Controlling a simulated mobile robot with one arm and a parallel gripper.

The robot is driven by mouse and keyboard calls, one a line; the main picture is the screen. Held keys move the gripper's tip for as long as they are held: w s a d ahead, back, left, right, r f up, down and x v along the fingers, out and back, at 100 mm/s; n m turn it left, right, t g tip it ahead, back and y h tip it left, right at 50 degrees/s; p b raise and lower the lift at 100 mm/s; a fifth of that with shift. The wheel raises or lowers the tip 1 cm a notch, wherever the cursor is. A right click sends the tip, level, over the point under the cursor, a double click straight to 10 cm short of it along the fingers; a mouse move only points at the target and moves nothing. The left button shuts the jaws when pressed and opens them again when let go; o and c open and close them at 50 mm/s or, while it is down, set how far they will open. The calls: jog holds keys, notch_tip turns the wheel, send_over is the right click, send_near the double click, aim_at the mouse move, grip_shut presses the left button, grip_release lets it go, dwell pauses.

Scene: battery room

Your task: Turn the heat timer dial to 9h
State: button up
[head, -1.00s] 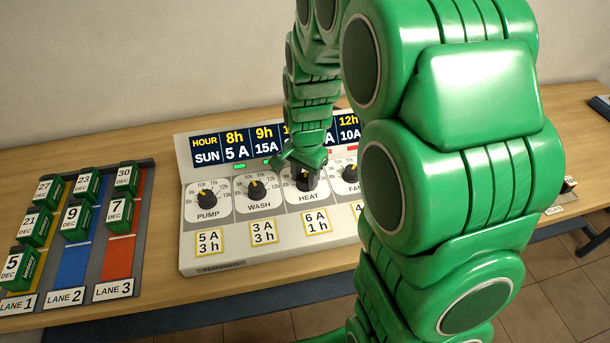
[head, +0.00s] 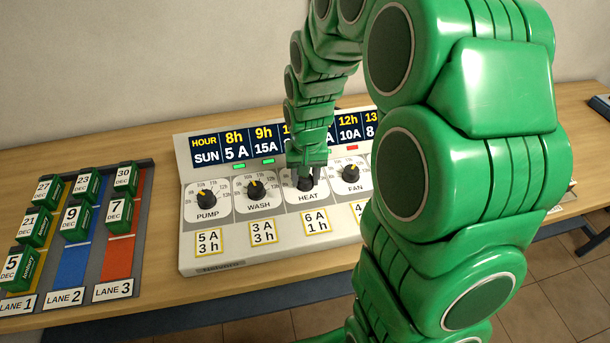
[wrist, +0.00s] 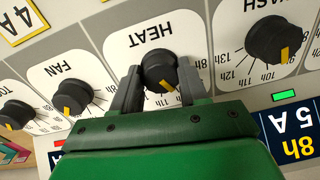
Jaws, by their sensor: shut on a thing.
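The heat dial (head: 305,184) is a black knob on the white timer panel, third from the left in the head view. It also shows in the wrist view (wrist: 157,66), upside down, with a yellow pointer mark facing the bottom edge and slightly right. My gripper (head: 306,172) reaches it from above. In the wrist view my gripper (wrist: 157,84) has one dark finger on each side of the knob and is shut on it. The gripper body hides most of the heat scale, so I cannot read the hour there.
The wash dial (head: 255,189) and fan dial (head: 350,173) stand close on either side, and the pump dial (head: 206,199) is farther left. An hour display (head: 236,145) runs above. A lane tray (head: 150,165) with green batteries lies left. My arm covers the panel's right part.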

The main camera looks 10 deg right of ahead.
jog(key=shift+n, duration=1.6)
jog(key=o, duration=1.1)
jog(key=shift+c, duration=0.2)
jog(key=shift+r, duration=0.15)
notch_tip(320, 180, up, 7)
jog(key=shift+w+d+r, duration=0.1)
jog(key=shift+r, duration=0.2)
